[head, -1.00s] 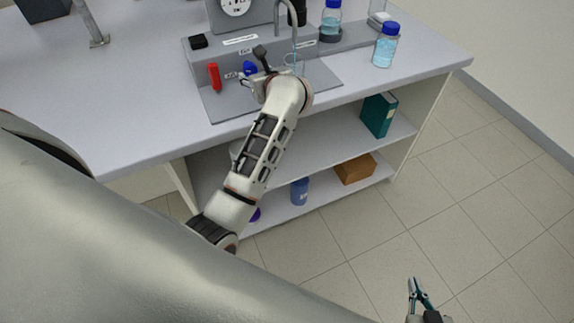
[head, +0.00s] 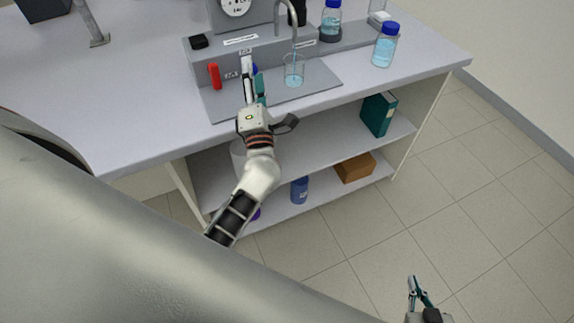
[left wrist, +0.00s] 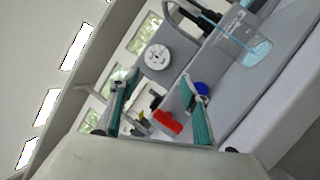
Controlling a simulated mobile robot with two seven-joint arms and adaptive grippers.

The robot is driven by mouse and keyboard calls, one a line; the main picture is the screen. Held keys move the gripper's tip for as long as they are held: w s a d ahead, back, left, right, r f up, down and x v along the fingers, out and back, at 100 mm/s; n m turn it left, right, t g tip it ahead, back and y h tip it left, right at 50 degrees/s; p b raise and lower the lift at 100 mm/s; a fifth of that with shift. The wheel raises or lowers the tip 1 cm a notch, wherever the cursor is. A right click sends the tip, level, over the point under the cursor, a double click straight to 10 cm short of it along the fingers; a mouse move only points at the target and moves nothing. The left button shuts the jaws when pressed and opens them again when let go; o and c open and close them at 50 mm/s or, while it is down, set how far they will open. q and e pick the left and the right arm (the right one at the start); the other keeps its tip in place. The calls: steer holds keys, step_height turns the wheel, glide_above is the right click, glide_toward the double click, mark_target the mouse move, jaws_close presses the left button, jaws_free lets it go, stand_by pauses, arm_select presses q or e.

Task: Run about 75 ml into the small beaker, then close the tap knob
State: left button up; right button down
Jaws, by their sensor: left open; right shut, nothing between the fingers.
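The small beaker (head: 294,75) stands on the grey tray of the rig under the curved spout (head: 293,30). A thin blue stream runs from the spout into it. In the left wrist view the beaker (left wrist: 240,48) holds some light-blue liquid; I cannot read its level. The blue tap knob (head: 255,69) is on the rig's front, partly hidden by my left gripper (head: 253,70). The knob also shows in the left wrist view (left wrist: 201,88), beside one finger. My left gripper is open, just in front of the knob. My right gripper (head: 417,284) is shut and empty, over the floor.
A red handle (head: 214,76) is left of the knob. A blue-capped bottle (head: 385,48) stands right of the rig, and another (head: 331,18) stands at the back. Shelves below hold a binder (head: 379,114) and a box (head: 355,168).

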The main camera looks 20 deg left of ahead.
arm_select(q)
steer(key=s+d+f+m+g+h, duration=0.1)
steer(key=s+d+f+m+h, duration=0.3)
steer(key=f+m, duration=0.5)
steer(key=s+d+f+m+g+h, duration=0.1)
steer(key=s+d+f+m+h, duration=0.4)
steer(key=d+f+m+h, duration=0.4)
steer(key=shift+s+d+f+m+h+p, duration=0.3)
steer(key=shift+f+m+h+p, duration=0.25)
steer(key=shift+m, duration=2.65)
steer(key=shift+r, duration=0.2)
stand_by(2.8)
